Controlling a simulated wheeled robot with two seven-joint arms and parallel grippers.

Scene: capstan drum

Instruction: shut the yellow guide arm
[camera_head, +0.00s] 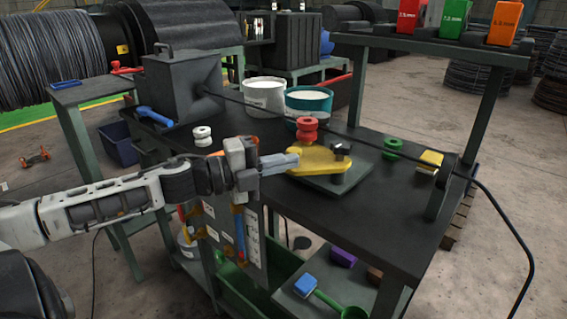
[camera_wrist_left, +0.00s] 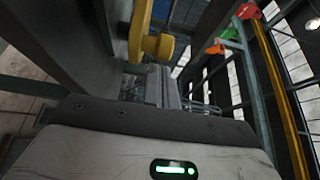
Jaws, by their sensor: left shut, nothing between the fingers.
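The yellow guide arm (camera_head: 322,163) lies flat on a dark plate (camera_head: 345,184) on the bench. A red spool-shaped roller (camera_head: 307,130) stands at its back left, and a black knob (camera_head: 341,149) at its right. My left gripper (camera_head: 289,160) reaches in from the left with its fingers shut and empty. Its tips are at the left edge of the guide arm; I cannot tell whether they touch. In the left wrist view a yellow part (camera_wrist_left: 142,35), seemingly the guide arm, shows at the top. My right gripper is not in view.
A black cable (camera_head: 270,106) runs from a dark box (camera_head: 182,85) across the bench behind the guide arm to a post (camera_head: 446,185). White (camera_head: 264,93) and teal (camera_head: 308,102) tubs stand behind. A white spool (camera_head: 202,136), green spool (camera_head: 392,147) and yellow block (camera_head: 430,160) stand on the bench.

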